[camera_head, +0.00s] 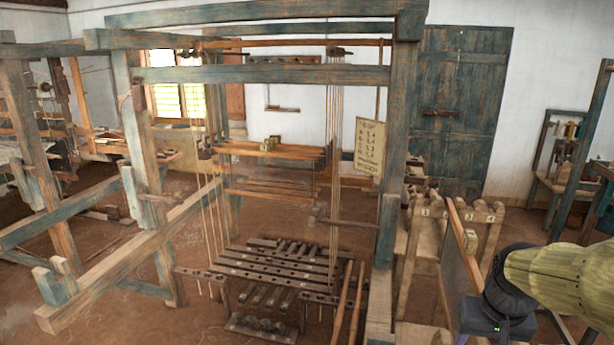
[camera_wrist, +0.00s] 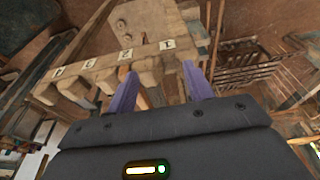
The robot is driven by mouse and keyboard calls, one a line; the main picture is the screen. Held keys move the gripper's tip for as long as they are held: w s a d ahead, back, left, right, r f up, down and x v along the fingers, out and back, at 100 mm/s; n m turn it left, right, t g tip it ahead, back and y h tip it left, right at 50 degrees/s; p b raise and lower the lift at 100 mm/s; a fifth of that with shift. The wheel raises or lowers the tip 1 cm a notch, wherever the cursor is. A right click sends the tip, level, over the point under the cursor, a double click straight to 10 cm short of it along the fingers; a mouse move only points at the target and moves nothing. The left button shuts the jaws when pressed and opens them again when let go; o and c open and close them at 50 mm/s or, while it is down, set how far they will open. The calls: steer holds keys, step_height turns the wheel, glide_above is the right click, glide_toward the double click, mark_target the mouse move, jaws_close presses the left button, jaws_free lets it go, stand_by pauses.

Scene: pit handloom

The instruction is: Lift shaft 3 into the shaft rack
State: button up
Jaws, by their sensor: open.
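I cannot tell which one is shaft 3. The shaft rack (camera_head: 432,214) stands to the right of the loom, with numbered tags along its slotted top. In the wrist view the rack bar (camera_wrist: 146,52) crosses close beyond my gripper (camera_wrist: 160,77). Its tags are small and partly turned. My gripper is open, with two purple fingers apart and nothing held between them. Its fingertips are hidden in the head view.
The loom frame post (camera_head: 397,140) stands between the hanging shafts and the rack. Treadles (camera_head: 270,265) lie low under the loom. A paper chart (camera_head: 370,146) hangs by the post. A blue-green door (camera_head: 460,105) is behind. Bare floor (camera_head: 120,310) lies at the left front.

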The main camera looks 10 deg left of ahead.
steer(key=s+a+f+b, duration=0.3)
steer(key=s+f, duration=0.7)
steer(key=f, duration=0.4)
steer(key=shift+s+a, duration=0.25)
steer(key=shift+a, duration=0.15)
